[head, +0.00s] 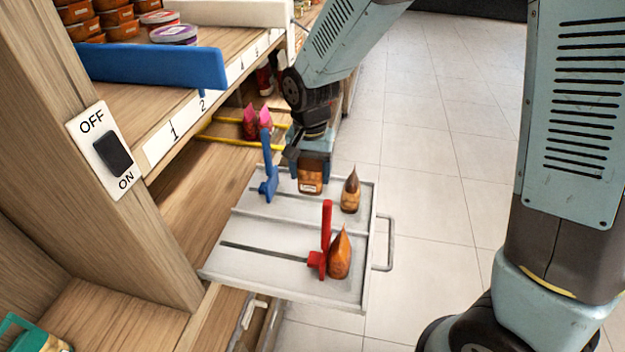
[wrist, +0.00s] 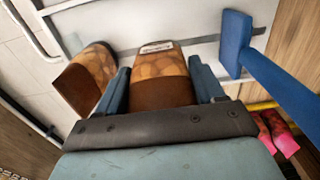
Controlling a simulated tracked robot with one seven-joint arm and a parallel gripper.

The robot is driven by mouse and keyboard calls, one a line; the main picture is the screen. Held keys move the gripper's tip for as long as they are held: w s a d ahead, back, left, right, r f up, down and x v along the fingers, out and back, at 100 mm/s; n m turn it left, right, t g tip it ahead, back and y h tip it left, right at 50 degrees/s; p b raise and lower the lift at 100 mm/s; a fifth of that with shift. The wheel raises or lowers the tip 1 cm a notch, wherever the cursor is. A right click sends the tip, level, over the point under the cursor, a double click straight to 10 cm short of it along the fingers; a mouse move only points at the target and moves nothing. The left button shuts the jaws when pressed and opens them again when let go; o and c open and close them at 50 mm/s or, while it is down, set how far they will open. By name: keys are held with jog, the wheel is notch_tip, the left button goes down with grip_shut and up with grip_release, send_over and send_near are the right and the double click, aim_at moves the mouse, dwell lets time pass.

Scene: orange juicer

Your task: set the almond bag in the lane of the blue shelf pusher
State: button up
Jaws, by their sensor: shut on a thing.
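My gripper (head: 311,172) is shut on the almond bag (head: 310,186), a brown and orange bag with a white label. In the wrist view the bag (wrist: 160,80) sits between the two blue-grey fingers (wrist: 163,88). The bag is over the blue pusher's lane, between the blue shelf pusher (head: 268,184) and another brown bag (head: 350,193) at the handle end. The blue pusher also shows in the wrist view (wrist: 236,45), apart from the held bag. I cannot tell whether the held bag's bottom touches the grey pull-out shelf (head: 265,232).
A red pusher (head: 326,240) stands behind an orange bag (head: 340,254) in the nearer lane. A low divider separates the lanes. The wooden shelf with a blue barrier (head: 150,64) is at upper left, with pink items (head: 257,122) below. Open floor lies right.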

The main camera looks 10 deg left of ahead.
aim_at(310, 180)
jog(key=shift+w+f, duration=0.1)
jog(key=shift+f, duration=1.55)
jog(key=shift+f, duration=0.1)
jog(key=o, duration=1)
jog(key=shift+o, duration=0.2)
